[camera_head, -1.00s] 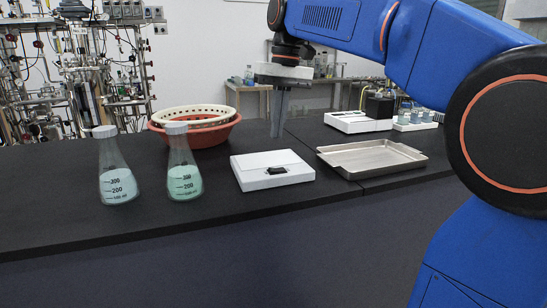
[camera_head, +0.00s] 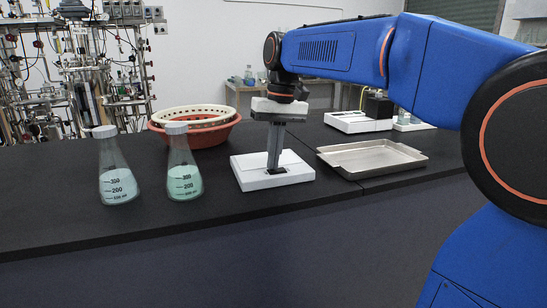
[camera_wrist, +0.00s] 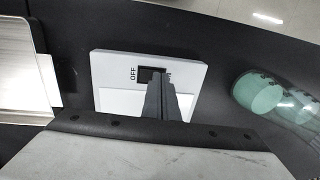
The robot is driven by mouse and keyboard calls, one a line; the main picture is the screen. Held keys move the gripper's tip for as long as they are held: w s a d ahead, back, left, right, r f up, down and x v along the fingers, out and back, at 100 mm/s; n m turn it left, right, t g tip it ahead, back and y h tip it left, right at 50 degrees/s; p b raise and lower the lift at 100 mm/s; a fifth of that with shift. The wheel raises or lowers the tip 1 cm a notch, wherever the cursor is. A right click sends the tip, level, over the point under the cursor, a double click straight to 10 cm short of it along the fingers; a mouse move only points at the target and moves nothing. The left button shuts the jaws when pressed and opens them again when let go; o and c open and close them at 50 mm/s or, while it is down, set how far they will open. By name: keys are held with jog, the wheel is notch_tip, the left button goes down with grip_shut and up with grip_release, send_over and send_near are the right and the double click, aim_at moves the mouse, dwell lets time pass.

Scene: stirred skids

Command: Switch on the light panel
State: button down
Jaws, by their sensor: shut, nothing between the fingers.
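The light panel (camera_head: 250,178) is a flat white box on the black bench, with a small black switch on its top near the front edge. In the wrist view the panel (camera_wrist: 110,102) shows the word OFF to the left of the black switch (camera_wrist: 146,73); the lettering on the right side is mostly hidden by my fingers. My gripper (camera_head: 275,167) points down over the panel, shut and empty, its fingertips at the switch. In the wrist view the fingertips (camera_wrist: 158,77) overlap the right part of the switch. I cannot tell whether they touch it. The panel surface looks plain white.
Two flasks stand left of the panel, one pale blue (camera_head: 118,185) and one green (camera_head: 184,182). A red basin (camera_head: 212,138) with a cream basket is behind. A metal tray (camera_head: 365,160) lies close on the right. A white device (camera_head: 357,122) stands farther back.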

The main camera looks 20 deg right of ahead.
jog(key=shift+a+f, duration=0.1)
jog(key=shift+f, duration=0.1)
jog(key=shift+d+r, duration=0.1)
jog(key=shift+d, duration=0.1)
jog(key=shift+d+r, duration=0.15)
jog(key=shift+d, duration=0.45)
notch_tip(320, 180, up, 14)
jog(key=a, duration=0.1)
jog(key=shift+a, duration=0.35)
dwell(0.7)
